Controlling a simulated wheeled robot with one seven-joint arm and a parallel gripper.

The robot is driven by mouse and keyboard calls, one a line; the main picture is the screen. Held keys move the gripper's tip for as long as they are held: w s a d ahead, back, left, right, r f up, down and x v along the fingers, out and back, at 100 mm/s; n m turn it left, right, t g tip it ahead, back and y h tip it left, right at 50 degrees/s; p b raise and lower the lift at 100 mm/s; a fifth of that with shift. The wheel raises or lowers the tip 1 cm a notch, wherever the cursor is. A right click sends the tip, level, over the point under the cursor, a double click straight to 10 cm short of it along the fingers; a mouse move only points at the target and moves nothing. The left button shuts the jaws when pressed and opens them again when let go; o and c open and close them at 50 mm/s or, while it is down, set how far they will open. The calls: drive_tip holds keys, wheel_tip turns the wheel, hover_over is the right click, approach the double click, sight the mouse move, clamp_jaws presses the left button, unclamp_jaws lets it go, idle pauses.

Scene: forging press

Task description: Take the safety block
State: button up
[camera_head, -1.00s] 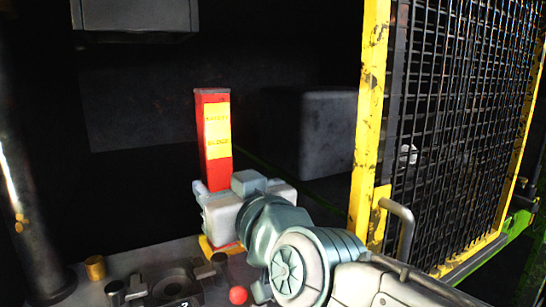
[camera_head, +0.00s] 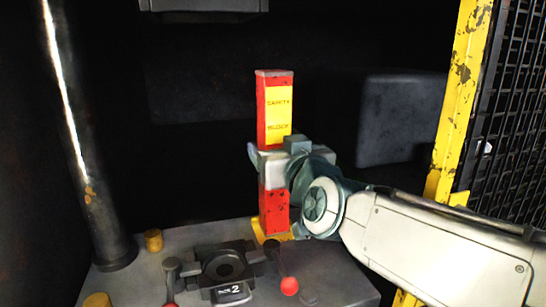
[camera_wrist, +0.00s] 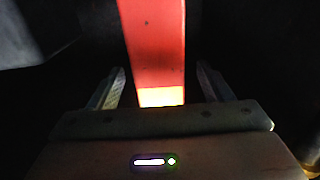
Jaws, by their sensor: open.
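The safety block (camera_head: 274,203) is an upright red post with a yellow label, standing on a yellow foot on the press bed. In the head view my gripper (camera_head: 268,162) is at the block's middle height, across its front, and hides part of it. In the wrist view the red block (camera_wrist: 155,45) rises between the two fingers of my open gripper (camera_wrist: 160,88), with dark gaps on both sides. The lower edge of its yellow label shows just beyond the palm.
A die marked 2 (camera_head: 225,265) sits on the press bed (camera_head: 130,283) left of the block. A red-knobbed lever (camera_head: 289,285) is in front of it. A dark column (camera_head: 85,160) stands at left, and a yellow-framed mesh guard (camera_head: 460,100) at right. A grey box (camera_head: 400,120) is behind.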

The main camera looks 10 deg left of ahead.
drive_tip(key=shift+p+x, duration=0.6)
drive_tip(key=shift+x, duration=1.95)
drive_tip(key=shift+d+r, duration=0.1)
drive_tip(key=shift+c, duration=0.3)
clamp_jaws()
drive_tip(key=shift+r, duration=0.15)
